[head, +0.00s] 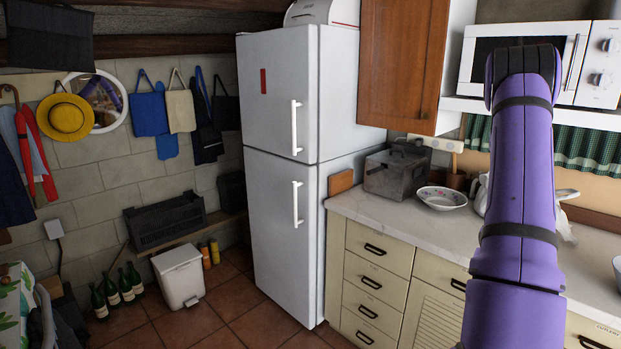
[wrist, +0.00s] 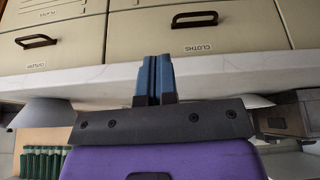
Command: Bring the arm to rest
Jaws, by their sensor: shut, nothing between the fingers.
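My arm, purple with dark bands, rises at the right of the head view in front of the counter and the microwave. My gripper (wrist: 153,62) is out of sight in the head view. In the wrist view its two blue fingers are together with nothing between them. They point toward the front edge of the counter and the drawer fronts, and I cannot tell how far apart they are from these.
The stone counter (head: 378,206) bears a grey toaster-like box (head: 396,172) and a patterned bowl (head: 442,198). The microwave (head: 515,60) is behind my arm. A white fridge (head: 283,180) stands left of the counter. Tiled floor before a white bin (head: 180,277) is clear.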

